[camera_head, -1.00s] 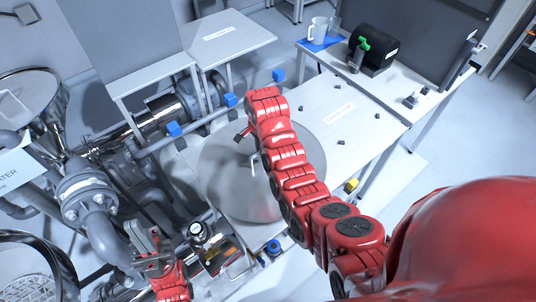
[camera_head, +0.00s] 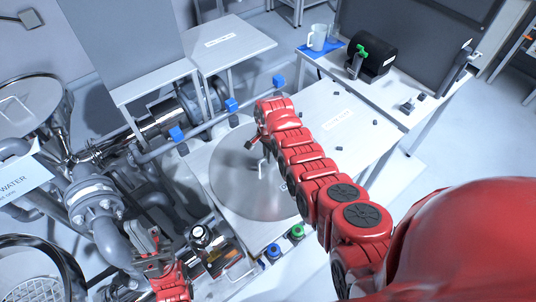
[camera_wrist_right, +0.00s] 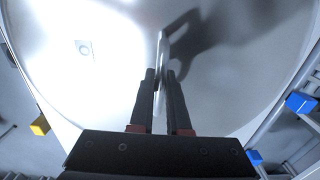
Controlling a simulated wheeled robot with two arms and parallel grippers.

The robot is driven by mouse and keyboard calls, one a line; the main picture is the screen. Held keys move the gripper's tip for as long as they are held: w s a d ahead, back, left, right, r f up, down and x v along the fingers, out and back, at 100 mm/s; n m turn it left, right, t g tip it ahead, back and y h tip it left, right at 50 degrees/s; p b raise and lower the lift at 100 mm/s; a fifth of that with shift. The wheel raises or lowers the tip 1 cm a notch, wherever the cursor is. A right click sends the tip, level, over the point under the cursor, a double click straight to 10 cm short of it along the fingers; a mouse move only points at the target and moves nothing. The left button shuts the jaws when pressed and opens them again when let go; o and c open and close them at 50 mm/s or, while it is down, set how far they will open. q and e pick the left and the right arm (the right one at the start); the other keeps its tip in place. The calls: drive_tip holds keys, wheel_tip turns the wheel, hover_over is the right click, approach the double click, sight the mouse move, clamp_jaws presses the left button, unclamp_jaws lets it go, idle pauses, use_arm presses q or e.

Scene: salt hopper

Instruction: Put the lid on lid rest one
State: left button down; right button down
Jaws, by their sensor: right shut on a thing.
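The lid (camera_head: 233,185) is a round grey metal disc with an upright bar handle. It lies flat over the near-left part of a pale table whose label (camera_head: 337,119) is too blurred to read surely as lid rest one. I cannot tell whether the lid touches the tabletop. My right gripper (camera_head: 257,144) is above the lid, shut on its handle. In the right wrist view the fingers (camera_wrist_right: 160,88) pinch the thin handle (camera_wrist_right: 162,60), with the lid (camera_wrist_right: 110,90) beneath. My left gripper (camera_head: 148,245) is low at left, apart from the lid; its jaw opening is unclear.
Pipes and a flanged valve (camera_head: 95,205) crowd the left. A second labelled table (camera_head: 235,45) stands behind. Blue clips (camera_head: 231,104) line the rail beside the lid. Small dark pegs dot the labelled table.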

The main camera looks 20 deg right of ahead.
drive_tip(key=c, duration=0.9)
unclamp_jaws()
drive_tip(key=shift+r, duration=0.1)
